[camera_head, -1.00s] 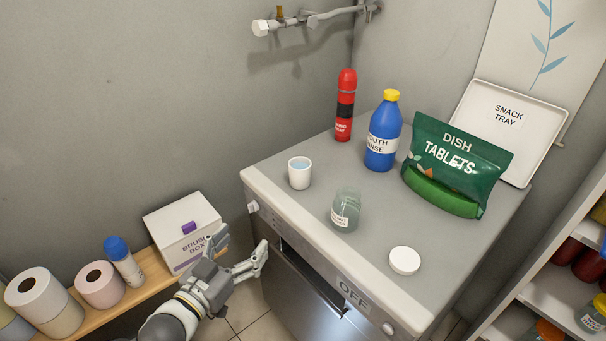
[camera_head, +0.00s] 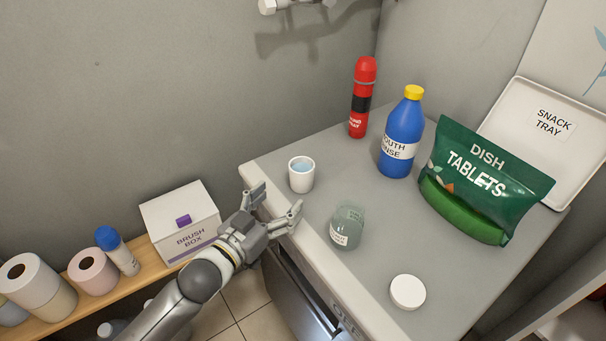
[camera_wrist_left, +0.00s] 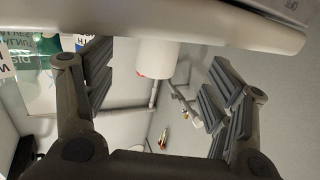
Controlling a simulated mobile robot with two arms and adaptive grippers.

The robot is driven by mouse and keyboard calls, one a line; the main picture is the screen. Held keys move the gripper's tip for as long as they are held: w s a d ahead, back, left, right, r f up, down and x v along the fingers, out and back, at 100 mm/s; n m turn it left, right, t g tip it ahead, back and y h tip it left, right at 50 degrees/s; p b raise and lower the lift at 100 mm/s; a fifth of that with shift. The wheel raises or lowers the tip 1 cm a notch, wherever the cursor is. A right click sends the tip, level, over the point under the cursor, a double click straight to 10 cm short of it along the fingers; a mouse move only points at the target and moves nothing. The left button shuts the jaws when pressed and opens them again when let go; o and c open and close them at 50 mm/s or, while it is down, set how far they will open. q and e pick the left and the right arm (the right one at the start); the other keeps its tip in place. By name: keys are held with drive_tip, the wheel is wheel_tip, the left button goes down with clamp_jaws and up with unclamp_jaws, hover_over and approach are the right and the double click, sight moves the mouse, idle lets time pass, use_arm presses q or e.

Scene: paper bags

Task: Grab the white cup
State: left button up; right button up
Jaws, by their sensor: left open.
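The white cup (camera_head: 301,180) stands upright on the grey appliance top (camera_head: 350,290), near its left front edge, with something light blue inside. My left gripper (camera_head: 277,203) is open and empty. Its fingertips are at the front edge of the appliance top, just in front of the cup and apart from it. In the left wrist view, which looks upside down, the cup (camera_wrist_left: 157,58) shows between the two spread fingers (camera_wrist_left: 160,88), beyond the appliance's pale edge. My right gripper is not in view.
A translucent jar (camera_head: 347,228) stands close to the cup's right, with a white round lid (camera_head: 407,291) nearer the front. A red can (camera_head: 362,97), blue mouth rinse bottle (camera_head: 401,133), green dish tablets bag (camera_head: 480,185) and snack tray (camera_head: 570,165) stand behind. A brush box (camera_head: 180,222) sits left.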

sight(295, 184)
use_arm(q)
drive_tip(key=shift+x, duration=3.9)
drive_tip(key=shift+a, duration=0.1)
drive_tip(key=shift+c, duration=0.2)
drive_tip(key=c, duration=1.1)
drive_tip(key=shift+r, duration=0.1)
